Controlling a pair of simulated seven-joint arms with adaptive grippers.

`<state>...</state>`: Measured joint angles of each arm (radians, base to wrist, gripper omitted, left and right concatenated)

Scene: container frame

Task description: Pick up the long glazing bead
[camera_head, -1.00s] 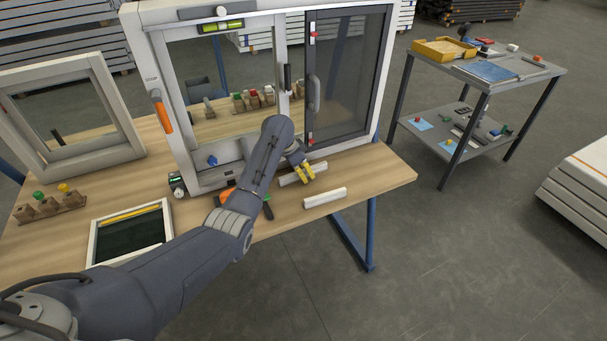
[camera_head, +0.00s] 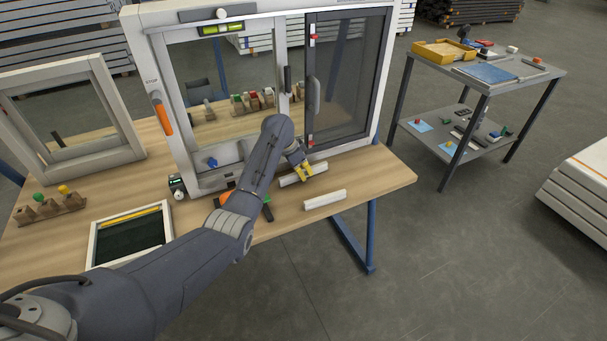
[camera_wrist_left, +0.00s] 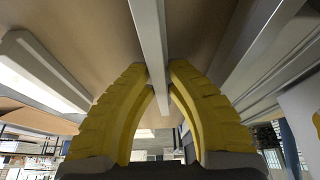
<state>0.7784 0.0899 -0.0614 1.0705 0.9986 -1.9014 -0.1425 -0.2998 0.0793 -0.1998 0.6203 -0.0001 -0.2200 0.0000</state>
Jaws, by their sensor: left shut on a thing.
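The long glazing bead (camera_head: 318,169) is a pale, slim bar lying on the bench in front of the window frame. My left gripper (camera_head: 304,172) has yellow fingers and is shut on it near its middle, at bench height. In the left wrist view the bead (camera_wrist_left: 150,35) runs between the two fingertips (camera_wrist_left: 153,75). The fingers and arm hide part of the bead in the head view. A shorter white bead (camera_head: 325,199) lies apart, closer to the bench's front edge; it also shows at left in the wrist view (camera_wrist_left: 40,72). My right gripper is not in view.
The large window frame (camera_head: 156,60) stands upright just behind the bead. An orange-and-black tool (camera_head: 267,212) lies partly hidden by my arm. A framed dark tray (camera_head: 130,236) is on the left. The bench's right end (camera_head: 385,178) is clear.

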